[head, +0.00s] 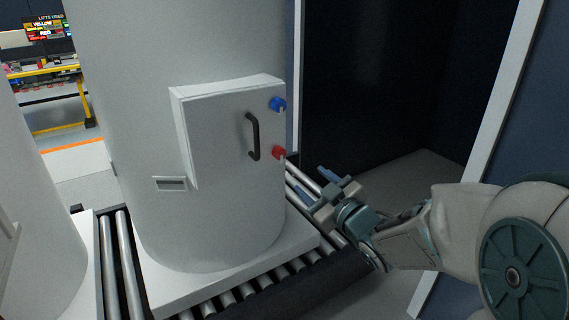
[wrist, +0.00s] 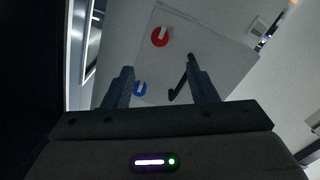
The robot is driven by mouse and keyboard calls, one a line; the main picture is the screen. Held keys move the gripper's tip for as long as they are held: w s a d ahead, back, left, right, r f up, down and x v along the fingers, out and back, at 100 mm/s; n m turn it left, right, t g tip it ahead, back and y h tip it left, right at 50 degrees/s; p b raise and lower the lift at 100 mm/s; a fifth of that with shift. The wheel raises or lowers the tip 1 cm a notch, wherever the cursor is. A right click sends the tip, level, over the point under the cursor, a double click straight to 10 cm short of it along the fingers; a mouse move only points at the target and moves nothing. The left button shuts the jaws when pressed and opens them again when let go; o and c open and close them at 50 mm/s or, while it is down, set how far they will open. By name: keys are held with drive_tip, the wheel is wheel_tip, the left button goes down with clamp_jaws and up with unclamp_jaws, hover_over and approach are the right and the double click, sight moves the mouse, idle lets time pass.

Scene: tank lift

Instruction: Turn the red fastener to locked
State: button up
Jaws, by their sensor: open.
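The red fastener (head: 278,153) is a small knob on the right edge of the white box door on the tank, below the blue fastener (head: 278,104). A dark handle (head: 253,136) stands to their left. In the wrist view the red fastener (wrist: 159,37) is a red disc with a light bar, beyond my fingers, and the blue fastener (wrist: 139,88) shows near the left finger. The dark handle (wrist: 179,84) lies between the fingers in that picture. My gripper (head: 318,190) is open and empty, to the right of and below the red fastener, apart from it.
The tank (head: 215,215) stands on a white base (head: 165,290) over a roller conveyor (head: 237,299). Another tank (head: 30,200) is at the left. A white post (head: 490,120) and dark panel stand at the right. A dark opening lies behind my arm.

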sight(281, 155)
drive_tip(key=p+x, duration=0.1)
drive_tip(key=x, duration=1.2)
drive_tip(key=shift+w+a, duration=0.25)
drive_tip(key=c, duration=1)
